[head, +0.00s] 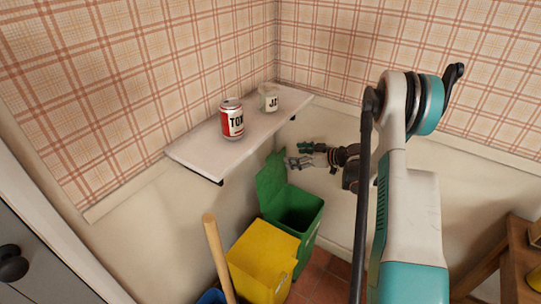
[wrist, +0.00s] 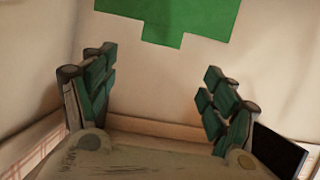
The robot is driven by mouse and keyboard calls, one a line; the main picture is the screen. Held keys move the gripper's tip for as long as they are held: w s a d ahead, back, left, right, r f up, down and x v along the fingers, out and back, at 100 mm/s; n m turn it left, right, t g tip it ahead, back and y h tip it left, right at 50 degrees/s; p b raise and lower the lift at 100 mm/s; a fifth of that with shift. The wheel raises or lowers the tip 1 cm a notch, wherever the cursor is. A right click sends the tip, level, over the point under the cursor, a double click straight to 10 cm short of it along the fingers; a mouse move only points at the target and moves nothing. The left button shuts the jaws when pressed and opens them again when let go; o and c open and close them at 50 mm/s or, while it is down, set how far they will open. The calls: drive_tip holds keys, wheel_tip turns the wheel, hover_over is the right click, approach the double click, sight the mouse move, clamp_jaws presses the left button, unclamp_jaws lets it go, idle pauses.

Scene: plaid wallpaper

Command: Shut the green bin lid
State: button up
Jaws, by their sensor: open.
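The green bin (head: 304,216) stands on the floor in the corner, below the wall shelf. Its lid (head: 271,178) is raised and leans back on the bin's left side, so the dark opening shows. In the wrist view a green panel (wrist: 190,22), which looks like the lid, hangs at the top against the pale wall. My gripper (head: 302,156) is above the bin, to the right of the lid in the head view. In the wrist view its two green-padded fingers (wrist: 157,98) are wide apart with nothing between them.
A white shelf (head: 195,150) above the bin holds a red and white can (head: 232,119) and a small jar (head: 269,98). A yellow bin (head: 262,258) stands in front of the green one. A wooden handle (head: 218,255) rises to its left. A wooden table (head: 518,262) is at right.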

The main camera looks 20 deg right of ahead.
sight(271, 155)
drive_tip(key=b+x, duration=0.4)
drive_tip(key=x, duration=0.9)
drive_tip(key=shift+f, duration=0.1)
drive_tip(key=shift+c, duration=0.3)
